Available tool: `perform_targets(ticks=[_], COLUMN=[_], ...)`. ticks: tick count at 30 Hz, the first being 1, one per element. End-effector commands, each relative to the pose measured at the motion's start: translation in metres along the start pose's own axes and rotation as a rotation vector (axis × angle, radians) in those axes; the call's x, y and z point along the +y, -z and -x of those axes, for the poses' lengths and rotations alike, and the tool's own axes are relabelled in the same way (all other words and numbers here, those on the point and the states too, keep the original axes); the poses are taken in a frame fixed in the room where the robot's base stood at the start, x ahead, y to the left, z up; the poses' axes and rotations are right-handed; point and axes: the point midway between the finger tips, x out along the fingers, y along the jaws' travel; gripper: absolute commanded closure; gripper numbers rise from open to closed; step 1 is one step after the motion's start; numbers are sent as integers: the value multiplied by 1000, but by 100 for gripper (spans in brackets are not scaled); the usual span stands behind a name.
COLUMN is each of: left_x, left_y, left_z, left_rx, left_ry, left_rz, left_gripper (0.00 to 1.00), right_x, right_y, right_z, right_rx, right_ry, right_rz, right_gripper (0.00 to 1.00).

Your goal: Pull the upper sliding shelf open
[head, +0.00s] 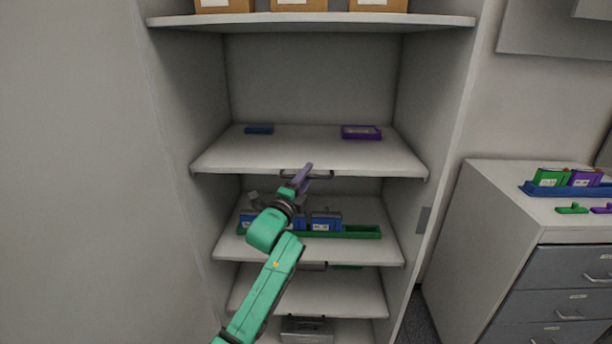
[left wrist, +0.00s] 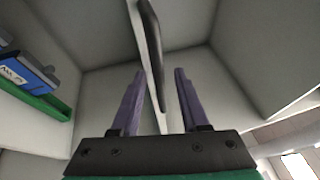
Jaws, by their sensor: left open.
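The upper sliding shelf (head: 300,150) is a white board in the tall cabinet, with a dark bar handle (head: 318,174) on its front edge. It looks pushed in, flush with the cabinet front. My left gripper (head: 304,172), with purple fingers, is at the handle and hides part of it. In the left wrist view the open fingers (left wrist: 159,72) stand on either side of the dark handle (left wrist: 152,45) and the shelf's front edge. The handle's lower end shows between them; I see no contact. My right gripper is not in view.
A blue item (head: 259,129) and a purple tray (head: 361,132) lie on this shelf. The shelf below (head: 375,250) holds a green tray (head: 360,232) with blue battery items. Boxes (head: 299,5) stand above. A drawer cabinet (head: 500,215) is at right.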

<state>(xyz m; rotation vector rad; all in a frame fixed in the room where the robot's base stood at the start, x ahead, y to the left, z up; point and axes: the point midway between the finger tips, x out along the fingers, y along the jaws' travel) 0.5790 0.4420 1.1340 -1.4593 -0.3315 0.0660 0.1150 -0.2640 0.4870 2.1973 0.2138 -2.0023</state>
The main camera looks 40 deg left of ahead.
Motion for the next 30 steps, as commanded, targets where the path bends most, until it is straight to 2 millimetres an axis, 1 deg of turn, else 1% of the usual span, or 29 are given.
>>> perform_targets(ticks=[2,3,5,6,17,30], left_x=[0,0,0,0,0,-1], left_y=[0,0,0,0,0,0], left_z=[0,0,0,0,1,1], left_rx=[0,0,0,0,0,-1], left_ry=[0,0,0,-1,1,2], left_rz=[0,0,0,0,0,-1], left_gripper=[55,63,86,100,100,100], right_x=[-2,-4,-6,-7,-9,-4], right_y=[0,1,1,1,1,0], right_z=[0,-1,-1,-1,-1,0], right_rx=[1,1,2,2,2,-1], right_ry=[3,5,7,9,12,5], right_rz=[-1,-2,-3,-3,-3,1], right_gripper=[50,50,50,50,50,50])
